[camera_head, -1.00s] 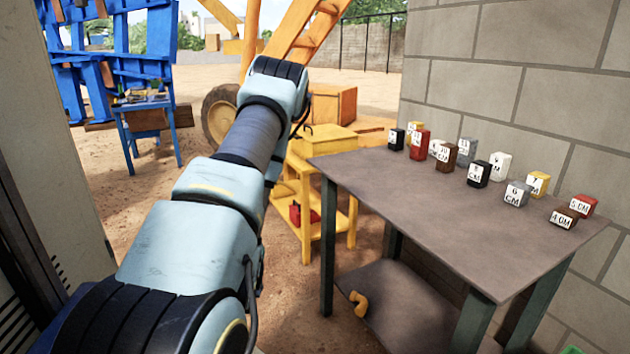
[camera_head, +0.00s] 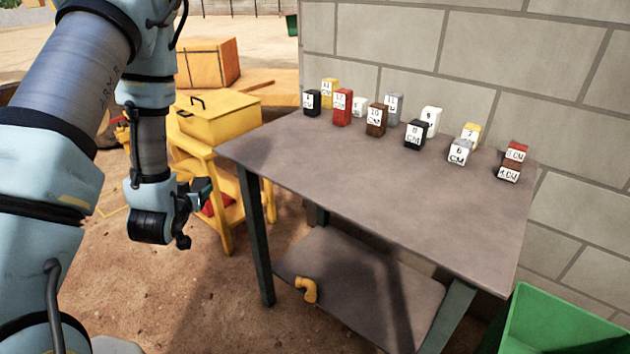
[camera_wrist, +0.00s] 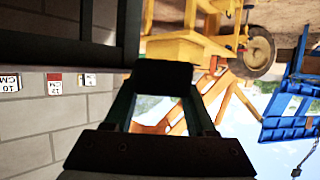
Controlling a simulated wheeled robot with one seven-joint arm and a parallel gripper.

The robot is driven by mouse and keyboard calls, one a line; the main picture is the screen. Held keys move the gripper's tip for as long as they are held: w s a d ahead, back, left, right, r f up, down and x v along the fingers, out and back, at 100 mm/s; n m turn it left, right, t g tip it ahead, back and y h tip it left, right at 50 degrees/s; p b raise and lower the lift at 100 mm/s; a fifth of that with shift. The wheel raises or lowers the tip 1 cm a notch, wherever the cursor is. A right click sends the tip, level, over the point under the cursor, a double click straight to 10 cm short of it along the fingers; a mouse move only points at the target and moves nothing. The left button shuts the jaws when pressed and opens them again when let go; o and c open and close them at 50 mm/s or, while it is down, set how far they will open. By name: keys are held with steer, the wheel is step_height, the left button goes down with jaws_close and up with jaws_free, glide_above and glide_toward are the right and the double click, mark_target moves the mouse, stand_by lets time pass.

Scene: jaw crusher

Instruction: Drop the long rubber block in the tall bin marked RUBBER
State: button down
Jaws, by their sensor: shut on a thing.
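My gripper (camera_head: 197,193) hangs left of the table in the head view, in front of the yellow stand. In the wrist view my gripper (camera_wrist: 162,98) is shut on a dark block (camera_wrist: 163,74), held across the fingertips. Its full length and any marking on it cannot be made out. A green bin (camera_head: 562,318) shows partly at the lower right of the head view, right of the table and far from my gripper. No RUBBER marking is visible on it; its lower part is cut off by the picture edge.
A grey metal table (camera_head: 385,185) carries several coloured blocks with centimetre labels along its back. A yellow pipe elbow (camera_head: 307,288) lies on its lower shelf. A yellow stand (camera_head: 215,165) is behind my gripper. A block wall (camera_head: 400,50) closes off the back.

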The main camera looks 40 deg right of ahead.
steer(key=s+d+r+m+g+h+p, duration=0.1)
steer(key=s+d+r+m+g+h, duration=0.15)
steer(key=d, duration=0.45)
steer(key=s+d+r+m+g+h, duration=0.1)
steer(key=s+d+r+m, duration=0.1)
steer(key=s+d+r, duration=0.35)
step_height(320, 180, up, 4)
steer(key=m+g+h+p, duration=0.2)
steer(key=m+g, duration=0.2)
steer(key=g, duration=0.1)
glide_above(333, 189)
steer(key=shift+t+h, duration=0.25)
steer(key=shift+w+f+p, duration=0.1)
steer(key=shift+f+p, duration=1.15)
steer(key=shift+f, duration=3.2)
steer(key=shift+f, duration=0.2)
steer(key=shift+c, duration=1.1)
jaws_free()
steer(key=shift+r, duration=0.1)
